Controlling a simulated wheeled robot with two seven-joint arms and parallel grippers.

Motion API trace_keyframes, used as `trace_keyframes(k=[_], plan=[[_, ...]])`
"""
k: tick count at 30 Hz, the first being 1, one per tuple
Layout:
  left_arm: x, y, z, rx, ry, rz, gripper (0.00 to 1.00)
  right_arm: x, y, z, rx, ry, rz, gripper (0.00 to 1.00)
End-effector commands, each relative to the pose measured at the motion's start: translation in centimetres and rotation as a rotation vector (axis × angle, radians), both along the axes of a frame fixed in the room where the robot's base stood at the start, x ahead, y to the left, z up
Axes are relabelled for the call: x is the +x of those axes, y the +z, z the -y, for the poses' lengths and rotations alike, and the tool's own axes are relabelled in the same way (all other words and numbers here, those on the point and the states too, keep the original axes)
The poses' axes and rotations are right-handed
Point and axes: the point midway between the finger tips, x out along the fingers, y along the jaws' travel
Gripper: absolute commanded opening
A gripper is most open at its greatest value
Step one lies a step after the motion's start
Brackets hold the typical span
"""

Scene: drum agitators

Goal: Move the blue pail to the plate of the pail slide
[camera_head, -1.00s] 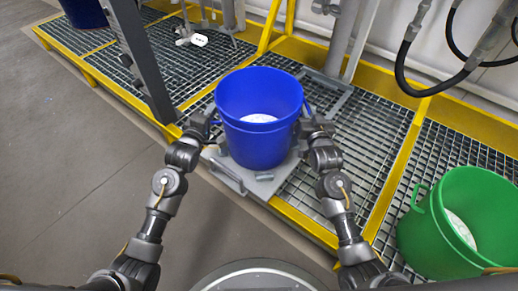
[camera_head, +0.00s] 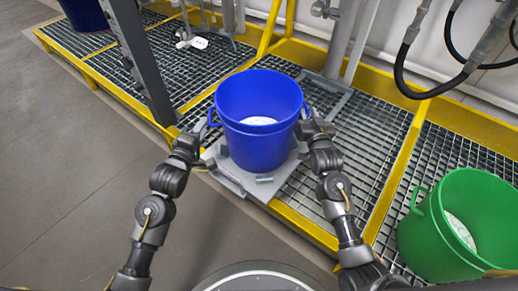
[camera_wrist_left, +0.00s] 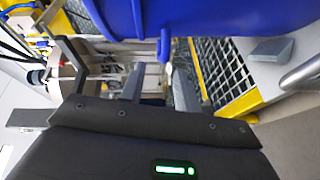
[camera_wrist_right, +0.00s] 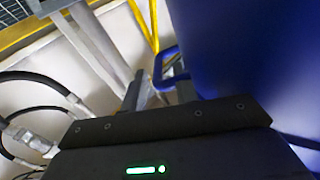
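The blue pail (camera_head: 258,130) stands upright on the grey plate of the pail slide (camera_head: 229,183), with something pale inside at its bottom. My left gripper (camera_head: 195,138) is open and empty, just left of the pail. My right gripper (camera_head: 308,126) is at the pail's right side. In the right wrist view its fingers (camera_wrist_right: 160,92) are apart, with the blue handle (camera_wrist_right: 160,75) showing between them; contact cannot be told.
A green pail (camera_head: 425,235) stands at the lower right. A dark blue container (camera_head: 84,12) is at the upper left. A grey post (camera_head: 140,60) rises left of the blue pail. Yellow-edged grating (camera_head: 365,135) surrounds the slide. Black hoses (camera_head: 415,95) hang at the upper right.

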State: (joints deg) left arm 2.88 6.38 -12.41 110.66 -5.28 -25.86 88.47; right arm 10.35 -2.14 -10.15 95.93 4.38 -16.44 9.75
Motion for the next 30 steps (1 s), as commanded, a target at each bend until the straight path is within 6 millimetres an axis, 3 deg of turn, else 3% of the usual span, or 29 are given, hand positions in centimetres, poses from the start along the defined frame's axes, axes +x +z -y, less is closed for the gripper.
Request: trace_keyframes(k=[11,24,30], plan=[[-0.7,0.1,-0.2,0.001,0.0,0.0,0.32,-0.8,0.0,-0.1,0.0,0.005,0.0,0.32],[-0.7,0.1,-0.2,0.001,0.0,0.0,0.32,-9.3,-0.1,0.9,0.0,0.001,-0.001,0.32],[-0.7,0.1,-0.2,0.001,0.0,0.0,0.32,-11.5,0.0,1.2,0.0,0.0,-0.001,0.32]])
